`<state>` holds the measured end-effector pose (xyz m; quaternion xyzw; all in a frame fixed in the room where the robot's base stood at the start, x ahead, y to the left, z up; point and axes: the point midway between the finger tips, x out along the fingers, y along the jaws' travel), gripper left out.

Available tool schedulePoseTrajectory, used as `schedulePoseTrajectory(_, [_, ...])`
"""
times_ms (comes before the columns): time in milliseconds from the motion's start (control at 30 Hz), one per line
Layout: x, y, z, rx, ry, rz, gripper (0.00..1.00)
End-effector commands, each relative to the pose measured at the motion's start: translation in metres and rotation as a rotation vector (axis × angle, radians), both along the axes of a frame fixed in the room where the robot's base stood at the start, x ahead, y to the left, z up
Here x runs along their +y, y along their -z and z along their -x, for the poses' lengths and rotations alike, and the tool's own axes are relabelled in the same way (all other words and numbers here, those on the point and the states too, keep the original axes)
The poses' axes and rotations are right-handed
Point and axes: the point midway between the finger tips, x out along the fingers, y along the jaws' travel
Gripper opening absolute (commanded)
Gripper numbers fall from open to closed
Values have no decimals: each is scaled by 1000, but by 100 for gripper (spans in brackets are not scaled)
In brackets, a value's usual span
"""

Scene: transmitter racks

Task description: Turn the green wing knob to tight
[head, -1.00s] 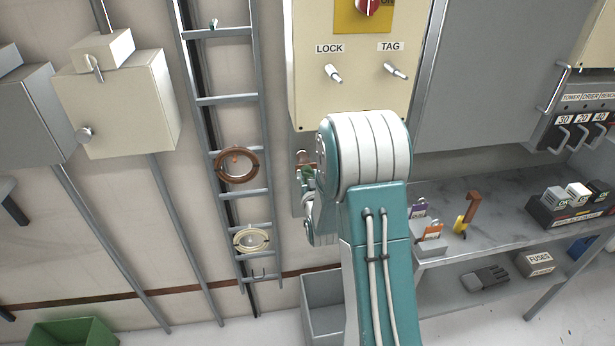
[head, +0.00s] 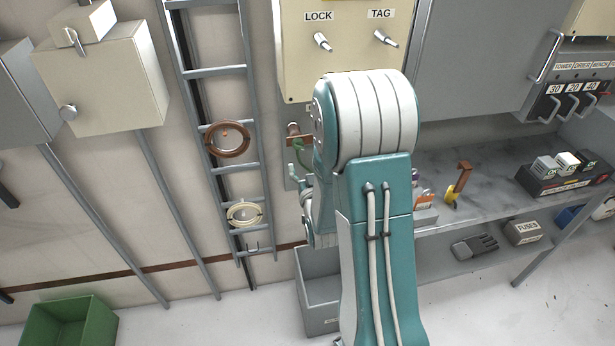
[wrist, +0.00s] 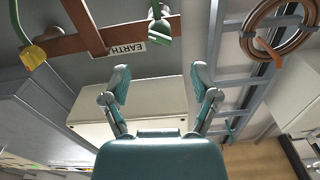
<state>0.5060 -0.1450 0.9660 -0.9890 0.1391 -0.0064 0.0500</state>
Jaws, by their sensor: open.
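A green wing knob (wrist: 159,28) shows at the top of the wrist view, beside a copper bar (wrist: 95,37) with an EARTH label (wrist: 128,49). My gripper (wrist: 162,84) is open and empty, its two fingers spread wide below the knob in the picture and apart from it. In the head view the copper bar (head: 299,139) and a bit of green (head: 300,152) show just left of my arm. My arm hides most of that spot and most of my gripper. The knob's tight or loose marking cannot be read.
A cable ladder with a brown coil (head: 228,139) and a cream coil (head: 244,214) stands left of my arm. A cream LOCK/TAG box (head: 296,60) hangs above. A grey bench (head: 480,185) with tools is at right. A yellow-green piece (wrist: 34,56) hangs by the bar.

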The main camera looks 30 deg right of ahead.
Motion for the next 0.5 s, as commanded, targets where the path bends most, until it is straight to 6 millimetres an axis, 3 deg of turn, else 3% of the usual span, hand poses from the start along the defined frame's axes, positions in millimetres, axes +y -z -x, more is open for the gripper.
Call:
schedulePoseTrajectory(200, [9,1,30,1,0,0,78])
schedulePoseTrajectory(500, [10,0,36,-1,0,0,78])
